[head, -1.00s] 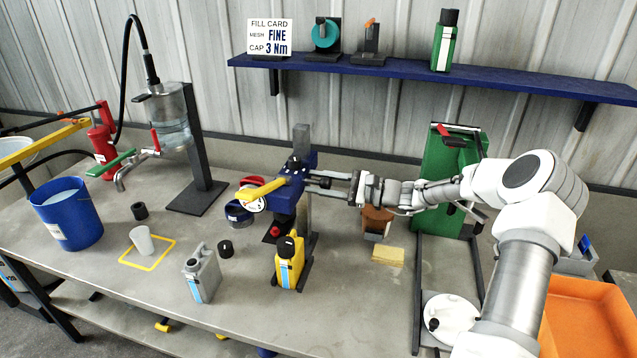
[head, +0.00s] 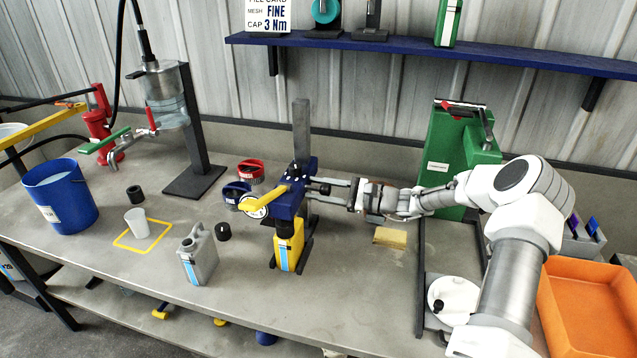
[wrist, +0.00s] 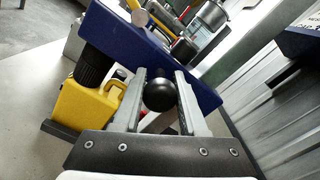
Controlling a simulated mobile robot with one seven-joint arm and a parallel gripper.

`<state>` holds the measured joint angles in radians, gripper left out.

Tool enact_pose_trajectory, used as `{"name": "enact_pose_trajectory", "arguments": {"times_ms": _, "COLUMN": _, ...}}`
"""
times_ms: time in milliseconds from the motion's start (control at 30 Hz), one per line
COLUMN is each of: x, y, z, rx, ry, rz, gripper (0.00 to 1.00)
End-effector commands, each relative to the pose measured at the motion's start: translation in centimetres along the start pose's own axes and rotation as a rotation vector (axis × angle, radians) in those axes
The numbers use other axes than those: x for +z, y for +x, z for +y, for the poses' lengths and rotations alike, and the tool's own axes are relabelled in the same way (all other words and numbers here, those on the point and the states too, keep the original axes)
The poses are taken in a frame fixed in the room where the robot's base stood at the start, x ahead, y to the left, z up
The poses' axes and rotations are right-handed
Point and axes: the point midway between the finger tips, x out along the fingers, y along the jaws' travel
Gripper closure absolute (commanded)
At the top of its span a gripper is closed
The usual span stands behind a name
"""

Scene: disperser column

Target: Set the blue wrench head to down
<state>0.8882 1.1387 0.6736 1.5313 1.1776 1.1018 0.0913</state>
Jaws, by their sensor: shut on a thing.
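The blue wrench head (head: 288,205) with its yellow handle (head: 262,191) and round white dial (head: 254,207) sits low on the grey upright post (head: 302,130). My gripper (head: 332,189) comes from the right and is shut on the head's black knob. In the wrist view the black knob (wrist: 160,95) lies between the two fingers of my gripper (wrist: 161,77), with the blue head (wrist: 125,38) beyond and the yellow bottle (wrist: 88,103) at left.
A grey can (head: 198,258), a black cap (head: 223,232) and a red ring (head: 250,171) stand left of the column. A yellow sponge (head: 390,238) lies to the right. A green case (head: 450,165) stands behind my arm. The front bench strip is mostly clear.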

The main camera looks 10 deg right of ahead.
Motion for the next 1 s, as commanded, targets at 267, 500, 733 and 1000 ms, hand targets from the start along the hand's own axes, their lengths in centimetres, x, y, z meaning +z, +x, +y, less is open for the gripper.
{"name": "enact_pose_trajectory", "arguments": {"times_ms": 267, "x": -0.1, "y": -0.1, "z": 0.0, "rx": 0.000, "ry": 0.001, "rz": 0.003, "gripper": 1.00}}
{"name": "enact_pose_trajectory", "arguments": {"times_ms": 500, "x": -0.1, "y": 0.0, "z": 0.0, "rx": 0.000, "ry": 0.001, "rz": 0.002, "gripper": 0.28}}
{"name": "enact_pose_trajectory", "arguments": {"times_ms": 733, "x": -0.1, "y": -0.1, "z": 0.0, "rx": 0.000, "ry": 0.000, "rz": 0.002, "gripper": 0.28}}
{"name": "enact_pose_trajectory", "arguments": {"times_ms": 1000, "x": -0.1, "y": -3.3, "z": 0.0, "rx": -0.002, "ry": 0.000, "rz": 0.004, "gripper": 0.28}}
